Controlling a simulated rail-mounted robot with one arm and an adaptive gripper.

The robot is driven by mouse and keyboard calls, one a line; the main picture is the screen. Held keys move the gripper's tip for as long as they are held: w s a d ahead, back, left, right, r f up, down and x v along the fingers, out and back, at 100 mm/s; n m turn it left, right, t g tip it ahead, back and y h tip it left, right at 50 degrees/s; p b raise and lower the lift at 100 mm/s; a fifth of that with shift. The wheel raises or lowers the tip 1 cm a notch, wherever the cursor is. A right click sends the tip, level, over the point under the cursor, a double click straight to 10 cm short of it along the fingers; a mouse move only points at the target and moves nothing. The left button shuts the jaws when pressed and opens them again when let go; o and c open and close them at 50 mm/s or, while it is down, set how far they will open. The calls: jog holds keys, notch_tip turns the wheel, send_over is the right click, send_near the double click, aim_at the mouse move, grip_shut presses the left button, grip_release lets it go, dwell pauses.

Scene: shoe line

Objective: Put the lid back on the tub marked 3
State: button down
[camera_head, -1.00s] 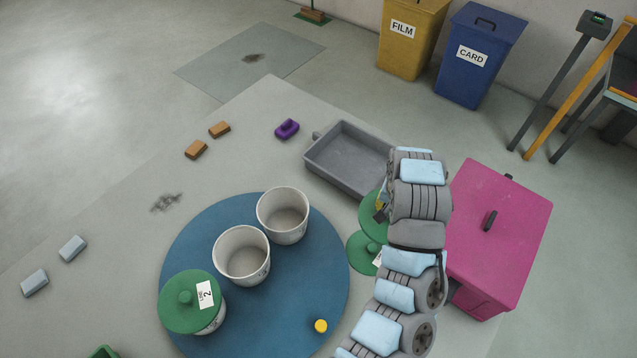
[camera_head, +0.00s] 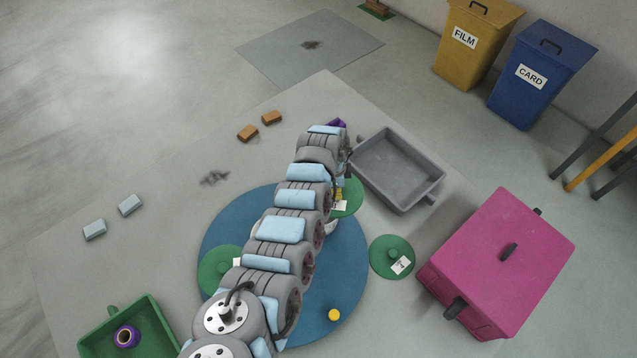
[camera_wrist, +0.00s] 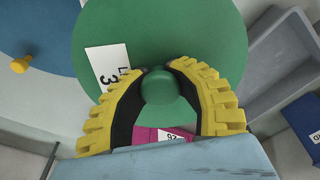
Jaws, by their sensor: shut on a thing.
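The green lid marked 3 (camera_wrist: 215,35) fills the upper wrist view, and its round knob is between the two yellow fingers of my gripper (camera_wrist: 158,85), shut on it. In the head view the held lid (camera_head: 350,196) is over the upper right of the blue round mat (camera_head: 355,240), partly behind my arm. Below it a sliver of a white tub (camera_head: 332,228) shows. My arm hides most of the open tubs, so I cannot read their marks or judge the lid's height. A lidded tub (camera_head: 215,268) stands at the mat's left.
Another green lid (camera_head: 384,262) lies right of the mat. A grey tray (camera_head: 440,181) and a pink box (camera_head: 520,225) stand to the right. A yellow knob (camera_head: 334,315) is on the mat. A green bin (camera_head: 160,318) holding a purple roll (camera_head: 127,336) is lower left.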

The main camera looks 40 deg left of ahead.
jog(key=s+a, duration=0.3)
jog(key=a, duration=0.1)
jog(key=shift+s+a+f+p, duration=0.1)
jog(key=shift+s+f+p, duration=0.1)
jog(key=shift+s+p, duration=0.15)
notch_tip(320, 180, down, 6)
jog(key=b, duration=0.6)
jog(key=shift+f+m, duration=0.2)
jog(key=shift+m, duration=0.1)
jog(key=shift+a+f, duration=0.1)
jog(key=shift+f, duration=0.1)
jog(key=shift+f, duration=0.4)
dwell(2.5)
jog(key=shift+c, duration=1.5)
grip_release()
jog(key=shift+r+p, duration=0.15)
jog(key=shift+p, duration=0.2)
